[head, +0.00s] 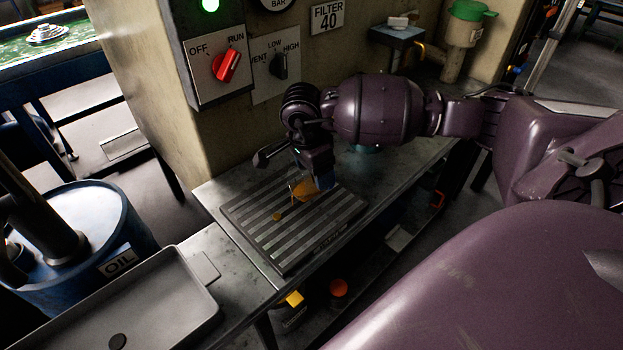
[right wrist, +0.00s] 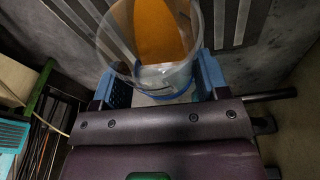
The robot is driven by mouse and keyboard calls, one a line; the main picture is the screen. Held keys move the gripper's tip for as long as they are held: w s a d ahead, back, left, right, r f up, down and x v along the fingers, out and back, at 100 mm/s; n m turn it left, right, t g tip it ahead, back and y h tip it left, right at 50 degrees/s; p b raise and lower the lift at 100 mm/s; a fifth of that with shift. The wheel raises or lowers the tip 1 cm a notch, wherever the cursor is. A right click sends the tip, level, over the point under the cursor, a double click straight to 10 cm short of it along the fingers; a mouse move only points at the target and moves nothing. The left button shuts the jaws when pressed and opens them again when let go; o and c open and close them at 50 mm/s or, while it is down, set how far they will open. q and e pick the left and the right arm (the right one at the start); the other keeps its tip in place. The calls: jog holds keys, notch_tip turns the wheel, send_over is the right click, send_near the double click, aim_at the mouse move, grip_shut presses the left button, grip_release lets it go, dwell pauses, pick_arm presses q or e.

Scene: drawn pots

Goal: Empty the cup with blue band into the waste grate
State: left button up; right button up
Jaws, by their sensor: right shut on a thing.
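My right gripper (head: 318,182) is over the waste grate (head: 332,217), a dark slatted plate on the metal bench. In the right wrist view its blue fingers (right wrist: 165,88) are shut on a clear cup (right wrist: 182,76) with a blue band near its base. The cup is tilted, its mouth towards the grate. Orange matter (right wrist: 158,32) shows in or through the cup. In the head view an orange patch (head: 304,190) shows beside the fingers, and a small orange spot (head: 277,216) is at the grate. The cup's outline is hard to see there. My left gripper is not in view.
A grey tray (head: 130,305) stands at the bench's left end, near a blue oil drum (head: 85,235). The wall panel with a red switch (head: 226,67) rises behind. A green-lidded container (head: 466,25) is at the back right. The bench right of the grate looks mostly clear.

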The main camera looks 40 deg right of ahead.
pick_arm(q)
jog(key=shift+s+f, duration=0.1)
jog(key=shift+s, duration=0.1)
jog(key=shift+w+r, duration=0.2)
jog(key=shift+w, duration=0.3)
pick_arm(e)
jog(key=shift+a+r+h, duration=0.15)
jog(key=shift+r+h, duration=0.1)
jog(key=shift+h, duration=0.15)
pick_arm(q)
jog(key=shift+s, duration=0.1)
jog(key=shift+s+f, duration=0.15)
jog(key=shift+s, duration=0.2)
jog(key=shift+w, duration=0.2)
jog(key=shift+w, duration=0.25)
pick_arm(e)
jog(key=shift+a+r+h, duration=0.15)
jog(key=shift+h, duration=0.25)
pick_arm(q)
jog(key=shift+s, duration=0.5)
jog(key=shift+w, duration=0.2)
